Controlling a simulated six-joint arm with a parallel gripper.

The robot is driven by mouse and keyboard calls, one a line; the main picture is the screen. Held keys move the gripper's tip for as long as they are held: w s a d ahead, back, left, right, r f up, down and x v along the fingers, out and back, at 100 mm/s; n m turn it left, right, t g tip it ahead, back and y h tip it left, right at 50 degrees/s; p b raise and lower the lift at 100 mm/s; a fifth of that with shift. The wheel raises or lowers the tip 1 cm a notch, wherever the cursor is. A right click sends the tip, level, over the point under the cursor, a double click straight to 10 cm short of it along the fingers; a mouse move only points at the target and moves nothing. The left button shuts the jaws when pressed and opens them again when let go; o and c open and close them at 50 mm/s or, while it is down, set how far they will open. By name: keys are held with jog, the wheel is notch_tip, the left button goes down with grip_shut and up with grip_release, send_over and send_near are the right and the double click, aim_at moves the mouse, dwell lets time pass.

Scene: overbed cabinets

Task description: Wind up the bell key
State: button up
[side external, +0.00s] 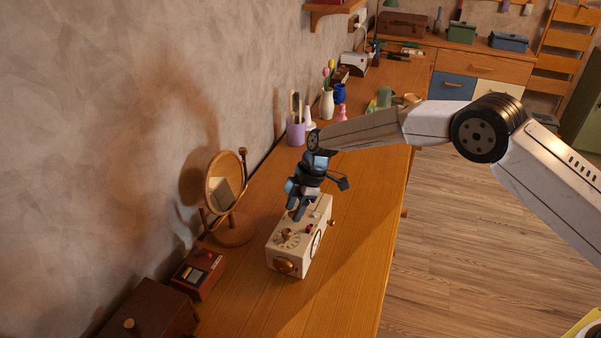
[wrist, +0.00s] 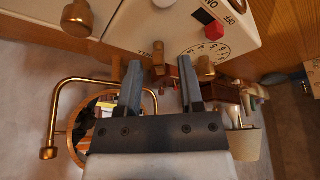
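A cream box-shaped device (side external: 312,247) stands on the wooden desk, with a dial, a red button and several brass or copper knobs. My gripper (side external: 297,213) is over the device's top in the side view. In the wrist view my gripper (wrist: 160,68) has its fingers apart, with the small piece showing between the tips. I see no clear contact. A brass knob (wrist: 206,68) by the dial is just right of the right fingertip.
A round mirror on a wooden stand (side external: 232,232) is left of the device. A dark red box (side external: 197,272) and a brown box (side external: 150,310) are nearer the camera. A purple pen cup (side external: 296,132) and vases stand farther back. The desk right of the device is clear.

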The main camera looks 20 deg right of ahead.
grip_shut()
jog(key=shift+m, duration=0.3)
jog(key=m+t, duration=0.2)
jog(key=m, duration=0.2)
jog(key=shift+s+m, duration=0.15)
jog(key=shift+m, duration=0.15)
jog(key=m, duration=0.2)
jog(key=m+t+h, duration=0.1)
jog(key=m, duration=0.2)
jog(key=shift+a+t+h, duration=0.15)
jog(key=shift+t+h, duration=0.15)
jog(key=shift+a+m+t+h, duration=0.1)
jog(key=shift+m+t+h, duration=0.35)
jog(key=shift+m, duration=1.3)
jog(key=shift+m+t+h, duration=0.1)
jog(key=shift+m+h, duration=0.65)
jog(key=shift+m, duration=1)
jog(key=shift+m+g+h, duration=0.2)
jog(key=shift+m+h, duration=0.45)
jog(key=shift+m, duration=1.05)
jog(key=shift+m+g+h, duration=0.15)
jog(key=shift+m+h, duration=0.5)
jog(key=shift+m, duration=1.05)
jog(key=shift+o, duration=0.4)
grip_release()
